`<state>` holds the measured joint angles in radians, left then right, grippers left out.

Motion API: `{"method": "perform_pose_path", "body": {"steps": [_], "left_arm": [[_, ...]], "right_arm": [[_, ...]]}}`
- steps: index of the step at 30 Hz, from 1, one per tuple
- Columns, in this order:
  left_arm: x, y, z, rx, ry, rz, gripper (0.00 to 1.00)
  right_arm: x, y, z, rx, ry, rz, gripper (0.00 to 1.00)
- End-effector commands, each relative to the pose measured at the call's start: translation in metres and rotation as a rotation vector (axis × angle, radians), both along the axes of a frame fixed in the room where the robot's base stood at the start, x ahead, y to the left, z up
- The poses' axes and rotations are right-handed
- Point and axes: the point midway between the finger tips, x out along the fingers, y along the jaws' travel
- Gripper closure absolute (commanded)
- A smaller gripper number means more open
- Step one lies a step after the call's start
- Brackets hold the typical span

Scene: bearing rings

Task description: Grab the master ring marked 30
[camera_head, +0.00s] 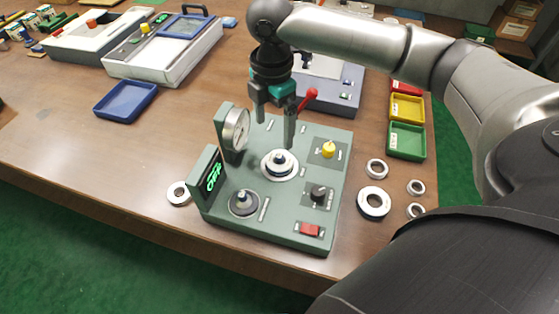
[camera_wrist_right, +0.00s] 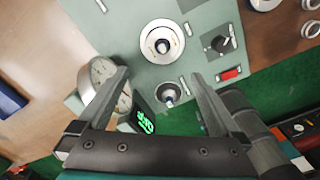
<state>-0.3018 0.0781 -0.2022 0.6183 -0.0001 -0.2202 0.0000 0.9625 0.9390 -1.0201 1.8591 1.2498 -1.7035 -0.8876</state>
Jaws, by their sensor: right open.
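No number can be read on any ring, so I cannot tell which one is marked 30. A light ring (camera_head: 267,168) sits around the central post of the green gauge fixture (camera_head: 275,222); it also shows in the right wrist view (camera_wrist_right: 147,44). A large ring (camera_head: 362,205) and smaller rings (camera_head: 369,170) lie on the table right of the fixture. Another ring (camera_head: 172,194) lies at its left side. My right gripper (camera_head: 275,134) is open and empty above the fixture, near the central post and apart from the ring. My left gripper is out of view.
The fixture carries a dial gauge (camera_head: 236,130), a green display (camera_head: 213,178), a second post (camera_head: 242,203), a yellow knob (camera_head: 328,149) and a red switch (camera_head: 310,230). Colored trays (camera_head: 407,154) stand at right, a blue tray (camera_head: 125,100) at left. The table's left front is clear.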

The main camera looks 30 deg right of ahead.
Motion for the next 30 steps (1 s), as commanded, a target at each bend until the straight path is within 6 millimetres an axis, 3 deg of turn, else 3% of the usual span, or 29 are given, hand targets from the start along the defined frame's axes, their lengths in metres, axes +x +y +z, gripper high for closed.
{"method": "perform_pose_path", "body": {"steps": [1, 6, 14, 24, 30], "left_arm": [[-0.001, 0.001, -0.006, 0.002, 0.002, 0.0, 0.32], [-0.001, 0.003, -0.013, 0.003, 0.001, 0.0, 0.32], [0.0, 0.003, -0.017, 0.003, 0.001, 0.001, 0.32], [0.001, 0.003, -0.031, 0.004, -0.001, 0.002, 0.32], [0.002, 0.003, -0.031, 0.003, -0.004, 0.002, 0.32]], "right_arm": [[-0.001, 0.0, -0.015, -0.001, 0.005, 0.0, 0.0], [-0.001, 0.0, -0.045, 0.001, 0.002, -0.001, 0.0], [-0.001, -0.002, -0.063, 0.0, 0.0, 0.0, 0.0], [-0.003, -0.014, -0.108, 0.0, -0.001, 0.0, 0.0], [-0.003, -0.014, -0.111, -0.001, -0.001, 0.001, 0.0]]}}
